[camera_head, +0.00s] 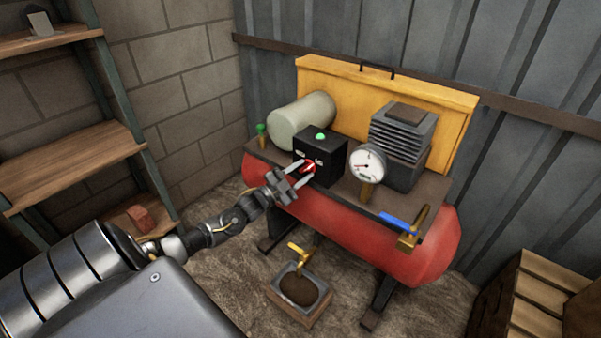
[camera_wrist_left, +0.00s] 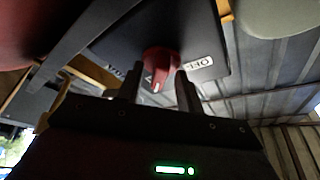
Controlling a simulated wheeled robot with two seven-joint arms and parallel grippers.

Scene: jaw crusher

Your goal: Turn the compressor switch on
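The compressor has a red tank (camera_head: 350,222) with a dark deck on top. On the deck stands a black switch box (camera_head: 325,153) with a green light on its top. Its front carries a red rotary switch (camera_head: 308,167), also seen in the left wrist view (camera_wrist_left: 160,60), with a white mark. Contact with the knob cannot be told. My right gripper is out of view.
A pressure gauge (camera_head: 366,165) and a finned pump head (camera_head: 401,135) stand right of the box. A blue-handled valve (camera_head: 398,221) sits at the deck's right end. A tray (camera_head: 300,288) lies below. Wooden shelves (camera_head: 70,165) stand left, a crate (camera_head: 530,305) right.

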